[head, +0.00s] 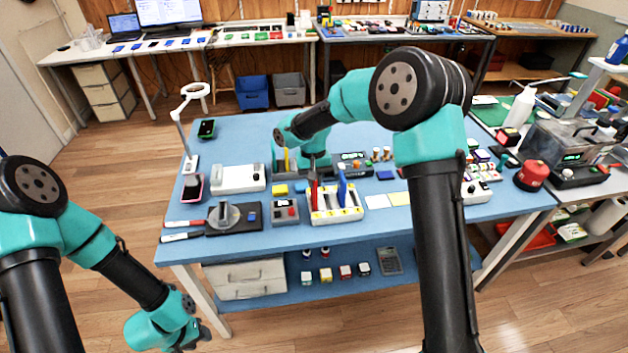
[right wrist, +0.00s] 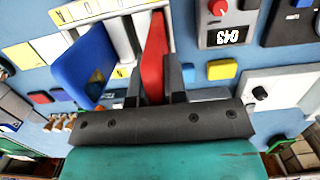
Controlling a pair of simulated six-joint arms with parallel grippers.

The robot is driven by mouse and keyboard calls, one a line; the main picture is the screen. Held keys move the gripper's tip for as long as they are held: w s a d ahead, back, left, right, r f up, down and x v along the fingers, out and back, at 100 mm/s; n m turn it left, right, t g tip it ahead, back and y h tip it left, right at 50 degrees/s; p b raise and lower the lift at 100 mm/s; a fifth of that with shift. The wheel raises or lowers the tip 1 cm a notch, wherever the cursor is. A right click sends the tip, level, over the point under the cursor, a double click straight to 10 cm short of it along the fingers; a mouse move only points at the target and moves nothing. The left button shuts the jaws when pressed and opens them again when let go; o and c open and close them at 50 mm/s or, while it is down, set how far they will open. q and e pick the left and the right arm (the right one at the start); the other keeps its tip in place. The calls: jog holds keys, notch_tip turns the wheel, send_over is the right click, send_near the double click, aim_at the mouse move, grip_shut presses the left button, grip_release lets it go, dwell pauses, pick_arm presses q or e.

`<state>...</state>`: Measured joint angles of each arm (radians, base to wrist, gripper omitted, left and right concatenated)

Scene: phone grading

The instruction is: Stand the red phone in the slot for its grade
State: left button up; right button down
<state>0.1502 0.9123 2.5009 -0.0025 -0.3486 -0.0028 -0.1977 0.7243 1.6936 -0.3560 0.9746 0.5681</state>
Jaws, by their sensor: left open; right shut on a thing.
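The red phone (head: 313,193) is upright at the left end of the white slotted rack (head: 337,216). My right gripper (head: 314,172) is shut on the red phone's upper part. In the right wrist view the red phone (right wrist: 153,58) shows between the two dark fingers (right wrist: 155,92), its far end at the rack's end slot (right wrist: 125,42). I cannot tell how deep it sits. A blue phone (head: 342,188) stands tilted in the rack, and it also shows in the right wrist view (right wrist: 85,62). My left gripper (head: 197,338) is open and empty, low at the left, off the table.
A grey tester with a red knob (head: 285,211) is just left of the rack, and a yellow block (head: 280,190) lies behind it. A black-and-grey press (head: 226,217) and a white box (head: 238,179) are further left. Pale cards (head: 388,200) lie right of the rack.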

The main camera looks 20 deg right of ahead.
jog(key=shift+f, duration=1)
dwell(0.4)
jog(key=c, duration=0.8)
grip_release()
jog(key=shift+r, duration=0.75)
jog(key=shift+r, duration=0.1)
jog(key=shift+r, duration=0.65)
jog(key=shift+r, duration=0.1)
